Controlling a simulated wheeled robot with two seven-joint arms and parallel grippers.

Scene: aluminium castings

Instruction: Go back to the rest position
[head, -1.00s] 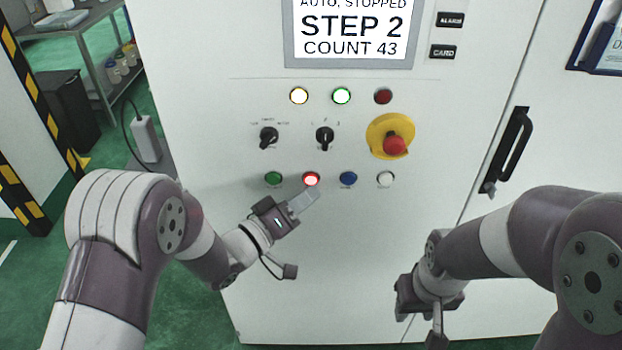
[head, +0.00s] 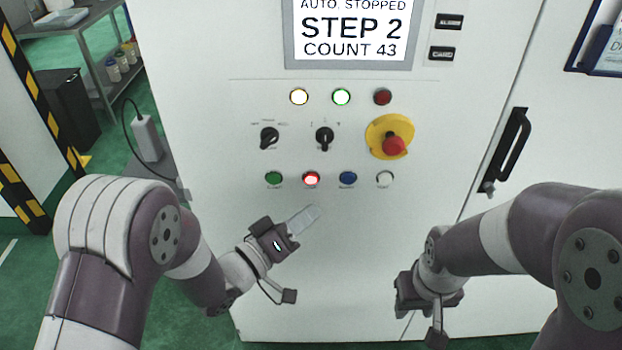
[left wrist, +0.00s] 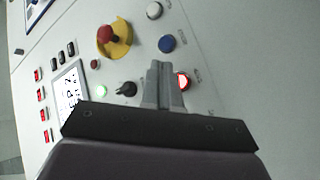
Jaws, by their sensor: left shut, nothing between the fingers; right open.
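My left gripper (head: 304,220) is shut and empty, a little below the lit red button (head: 311,179) and apart from it. In the left wrist view its closed fingers (left wrist: 158,84) point toward the panel beside the lit red button (left wrist: 181,82). My right gripper (head: 436,335) hangs low at the right in front of the cabinet; its fingers show only in part at the bottom edge. The white control cabinet (head: 330,270) fills the middle. Its screen (head: 352,32) reads AUTO, STOPPED, STEP 2, COUNT 43.
The panel has a red emergency stop (head: 394,145) on a yellow base, two black selector knobs, and green, blue and white buttons. A black door handle (head: 508,150) juts out at right. A metal shelf (head: 92,40) and dark bin (head: 68,110) stand at left.

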